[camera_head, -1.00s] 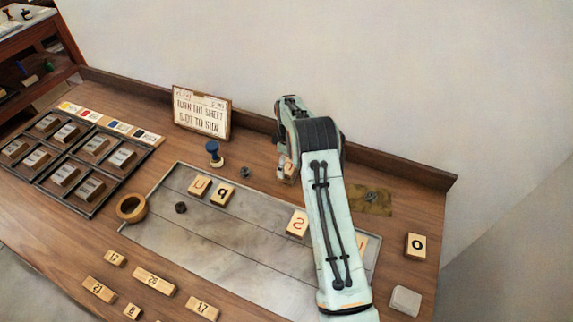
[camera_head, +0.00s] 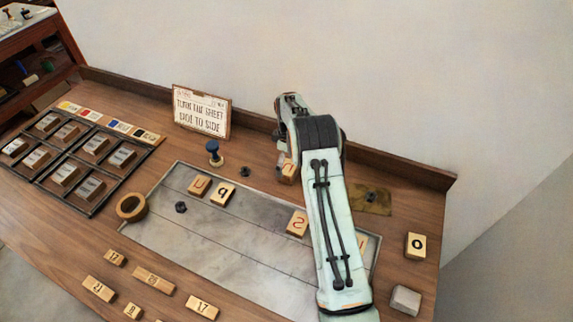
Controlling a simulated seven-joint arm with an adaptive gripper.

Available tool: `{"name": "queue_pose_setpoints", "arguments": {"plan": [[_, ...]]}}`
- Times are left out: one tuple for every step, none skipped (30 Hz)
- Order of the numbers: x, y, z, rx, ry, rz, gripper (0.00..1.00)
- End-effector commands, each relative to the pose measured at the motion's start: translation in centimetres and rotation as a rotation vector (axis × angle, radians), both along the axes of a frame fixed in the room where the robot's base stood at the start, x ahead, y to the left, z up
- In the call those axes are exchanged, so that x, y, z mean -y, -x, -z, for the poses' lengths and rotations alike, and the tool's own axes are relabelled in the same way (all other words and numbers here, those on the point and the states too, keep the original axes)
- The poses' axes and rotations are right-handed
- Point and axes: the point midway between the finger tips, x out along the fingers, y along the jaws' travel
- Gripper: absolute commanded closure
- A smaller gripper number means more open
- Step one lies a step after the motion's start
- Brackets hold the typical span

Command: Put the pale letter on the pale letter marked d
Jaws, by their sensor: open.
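Pale wooden letter tiles lie on and around the grey metal plate (camera_head: 172,222). One tile (camera_head: 199,185) looks like n or u. Beside it, a tile with a bowl-and-stem letter (camera_head: 222,193) could read d, q or b by its turn. A red s tile (camera_head: 297,223) lies left of my forearm, and another tile (camera_head: 362,243) is mostly hidden behind it. An o tile (camera_head: 416,246) lies on the wood at the right. My arm reaches up across the plate and bends at the top. My gripper is hidden behind it. No tile is visibly held.
Number tiles (camera_head: 153,280) lie along the front left. A wooden ring (camera_head: 131,207), blue-handled stamp (camera_head: 214,152), sign (camera_head: 201,112) and type tray (camera_head: 100,200) stand left and behind. A pale grey block (camera_head: 405,300) is at front right. A raised ledge runs along the back.

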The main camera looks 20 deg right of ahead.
Motion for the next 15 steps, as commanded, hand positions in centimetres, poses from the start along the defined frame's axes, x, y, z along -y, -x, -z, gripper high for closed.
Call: {"name": "queue_pose_setpoints", "arguments": {"plan": [[0.0,-0.1,-1.1,0.004,0.001,-0.001,0.10],[0.0,-0.1,-1.8,0.004,0.001,-0.001,0.10],[0.0,-0.1,-2.7,0.004,0.001,-0.002,0.10],[0.0,-0.1,-3.4,0.006,0.001,-0.002,0.10],[0.0,-0.1,-4.2,0.004,0.001,-0.001,0.10],[0.0,-0.1,-5.2,0.005,0.002,-0.001,0.10],[0.0,-0.1,-5.8,0.005,0.002,0.000,0.10],[0.0,-0.1,-6.5,0.006,0.001,0.000,0.10],[0.0,-0.1,-7.3,0.005,0.002,0.000,0.10],[0.0,0.0,-7.9,0.004,0.001,0.000,0.10],[0.0,0.0,-8.5,0.004,0.001,-0.001,0.10],[0.0,0.0,-9.1,0.004,0.001,-0.001,0.10],[0.0,0.0,-9.5,0.003,0.000,-0.001,0.10],[0.0,0.0,-9.8,0.004,0.001,-0.001,0.10],[0.0,0.0,-10.2,0.003,0.000,-0.001,0.10]]}}
